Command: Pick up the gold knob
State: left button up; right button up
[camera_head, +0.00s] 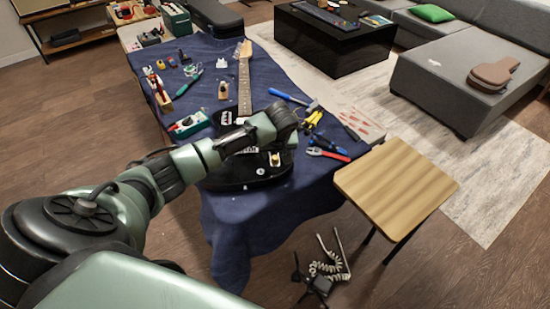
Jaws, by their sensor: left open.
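The black guitar (235,178) lies on the blue cloth, its neck (244,85) pointing away from me. A small gold-coloured piece (275,159), which looks like the gold knob, shows on the guitar body just below my left gripper. My left gripper (278,148) hangs over the right side of the guitar body, pointing down. It is open. Its fingers are small and dark here, and I cannot tell whether they touch the knob. My left arm hides the middle of the guitar body. My right gripper is not in view.
A wooden stool (395,182) stands close to the table's right.

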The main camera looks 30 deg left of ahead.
aim_at(275, 158)
pick_arm(q)
jog(key=shift+x, duration=1.55)
jog(key=shift+d, duration=0.1)
jog(key=shift+c, duration=0.3)
grip_shut()
jog(key=shift+r, duration=0.1)
